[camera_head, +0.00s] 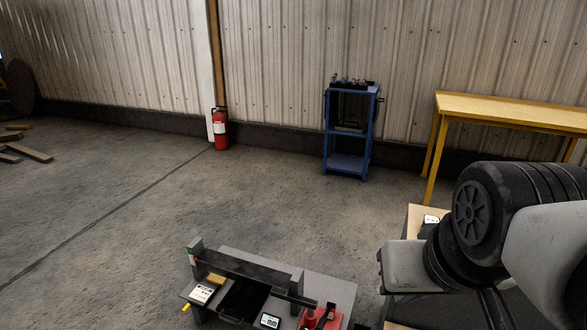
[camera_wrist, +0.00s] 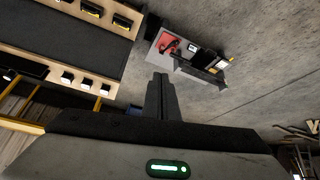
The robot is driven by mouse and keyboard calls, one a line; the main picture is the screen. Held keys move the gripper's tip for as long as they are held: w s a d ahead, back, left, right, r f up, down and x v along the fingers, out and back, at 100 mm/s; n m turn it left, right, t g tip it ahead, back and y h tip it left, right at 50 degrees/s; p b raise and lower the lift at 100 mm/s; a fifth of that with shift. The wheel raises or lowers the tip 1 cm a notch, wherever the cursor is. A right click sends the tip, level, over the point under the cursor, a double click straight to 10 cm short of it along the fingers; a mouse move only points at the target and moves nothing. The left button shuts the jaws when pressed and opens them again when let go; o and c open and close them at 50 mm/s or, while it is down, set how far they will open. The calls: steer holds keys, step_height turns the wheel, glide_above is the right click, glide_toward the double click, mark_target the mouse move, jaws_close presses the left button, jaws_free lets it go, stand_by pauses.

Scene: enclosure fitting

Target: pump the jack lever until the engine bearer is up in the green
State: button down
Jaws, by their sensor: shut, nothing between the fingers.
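The engine bearer (camera_head: 245,270) is a long dark beam on a grey bench (camera_head: 342,294) at the bottom of the head view. A post with a small red and green mark (camera_head: 192,256) stands at its left end. The red jack (camera_head: 322,318) is at the bench's right end, partly cut off by the frame edge. In the wrist view the red jack (camera_wrist: 168,43) and the bearer (camera_wrist: 200,70) show small and far off. I cannot make out the lever clearly. My gripper (camera_wrist: 160,78) is shut and empty, well apart from the bench.
A small display (camera_head: 270,321) and a white card (camera_head: 201,293) lie on the bench. Another table with a dark mat (camera_wrist: 60,40) is at the wrist view's left. A blue cart (camera_head: 347,165), a fire extinguisher (camera_head: 220,130) and a yellow table (camera_head: 510,110) stand behind. Open floor lies left.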

steer(key=shift+r, duration=0.15)
stand_by(0.4)
step_height(320, 180, up, 5)
steer(key=p, duration=0.3)
steer(key=shift+p, duration=0.3)
step_height(320, 180, up, 13)
steer(key=p, duration=1.4)
